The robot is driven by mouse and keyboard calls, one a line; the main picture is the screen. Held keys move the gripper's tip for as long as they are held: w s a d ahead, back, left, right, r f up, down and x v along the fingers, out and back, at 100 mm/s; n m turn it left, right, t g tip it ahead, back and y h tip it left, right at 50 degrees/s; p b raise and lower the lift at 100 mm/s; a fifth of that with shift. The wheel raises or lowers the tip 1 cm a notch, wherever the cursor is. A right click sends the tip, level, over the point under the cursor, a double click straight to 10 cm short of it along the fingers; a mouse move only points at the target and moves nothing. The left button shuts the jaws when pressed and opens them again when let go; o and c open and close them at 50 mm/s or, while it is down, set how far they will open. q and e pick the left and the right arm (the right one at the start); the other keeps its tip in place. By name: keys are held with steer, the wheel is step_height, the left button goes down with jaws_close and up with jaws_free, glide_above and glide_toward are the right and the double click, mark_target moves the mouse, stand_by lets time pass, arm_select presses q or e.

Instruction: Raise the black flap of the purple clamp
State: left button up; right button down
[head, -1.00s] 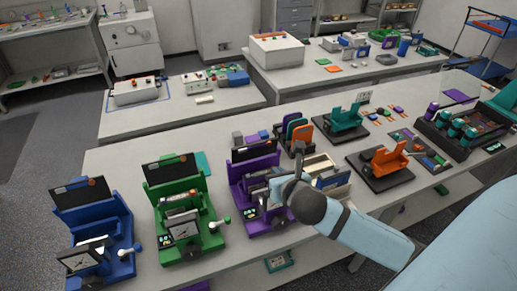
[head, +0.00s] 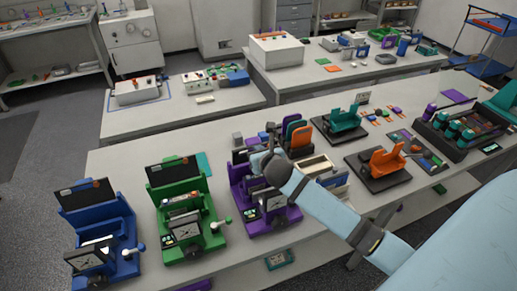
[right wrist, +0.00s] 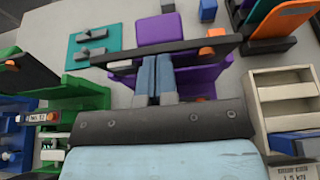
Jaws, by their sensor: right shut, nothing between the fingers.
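The purple clamp (head: 248,197) stands third from the left in the row of clamps. Its black flap (head: 240,156) stands up at the back, partly hidden by my right gripper (head: 258,160); an orange knob shows at its top. In the right wrist view the flap (right wrist: 120,54) crosses as a long dark bar, with the clamp's purple body (right wrist: 205,72) beside the fingers. My right gripper (right wrist: 160,60) is shut and empty, its tips right at the flap's lower side; I cannot tell whether they touch. My left gripper is not in view.
A green clamp (head: 212,238) and a blue clamp (head: 130,262) stand left of the purple one, both with black flaps up. A cream tray (right wrist: 258,110) lies close on the right. Teal and orange holders (head: 375,168) stand further right.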

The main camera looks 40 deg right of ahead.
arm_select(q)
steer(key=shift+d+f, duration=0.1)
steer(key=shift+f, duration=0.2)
arm_select(e)
steer(key=shift+w+d, duration=0.1)
steer(key=shift+w, duration=0.05)
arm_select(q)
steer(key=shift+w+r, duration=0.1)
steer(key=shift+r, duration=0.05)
arm_select(e)
steer(key=shift+r, duration=0.1)
